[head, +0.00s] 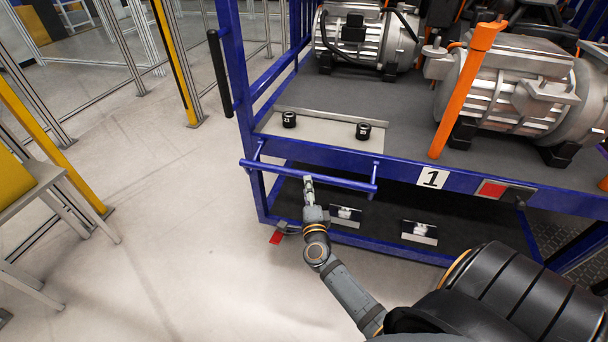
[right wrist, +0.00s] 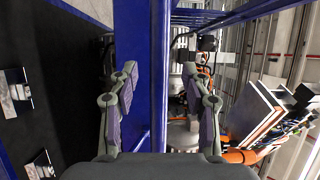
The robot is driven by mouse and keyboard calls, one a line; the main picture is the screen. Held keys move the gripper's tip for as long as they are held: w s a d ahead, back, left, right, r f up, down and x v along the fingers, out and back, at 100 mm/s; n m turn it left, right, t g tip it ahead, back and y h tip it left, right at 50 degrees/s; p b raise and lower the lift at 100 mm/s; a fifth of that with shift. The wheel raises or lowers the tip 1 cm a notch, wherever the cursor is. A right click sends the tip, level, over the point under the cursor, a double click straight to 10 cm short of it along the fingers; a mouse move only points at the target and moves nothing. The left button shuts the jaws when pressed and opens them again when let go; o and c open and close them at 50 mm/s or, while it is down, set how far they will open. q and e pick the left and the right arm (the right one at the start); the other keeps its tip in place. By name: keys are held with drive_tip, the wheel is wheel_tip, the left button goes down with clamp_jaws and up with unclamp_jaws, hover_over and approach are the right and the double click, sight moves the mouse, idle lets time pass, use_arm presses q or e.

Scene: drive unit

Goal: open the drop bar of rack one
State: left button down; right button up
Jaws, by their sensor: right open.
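Rack one is a blue frame with a white plate marked 1 (head: 432,178). Its blue drop bar (head: 345,181) runs across the front left of the rack, just below the shelf edge, and looks raised and level. My right gripper (head: 308,181) is at the middle of the bar. In the right wrist view the gripper (right wrist: 162,105) has its fingers spread, with blue bars (right wrist: 130,60) running between them in the picture. I cannot tell whether the fingers touch the drop bar. My left gripper is not in view.
A light plate (head: 320,131) with two black knobs lies on the shelf behind the bar. Grey motors (head: 515,90) and an orange post (head: 465,90) stand further right. A bench (head: 35,185) and yellow posts are at the left. The floor between is clear.

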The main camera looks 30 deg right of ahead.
drive_tip(key=x, duration=0.6)
drive_tip(key=shift+w+d, duration=0.15)
drive_tip(key=shift+w, duration=0.1)
clamp_jaws()
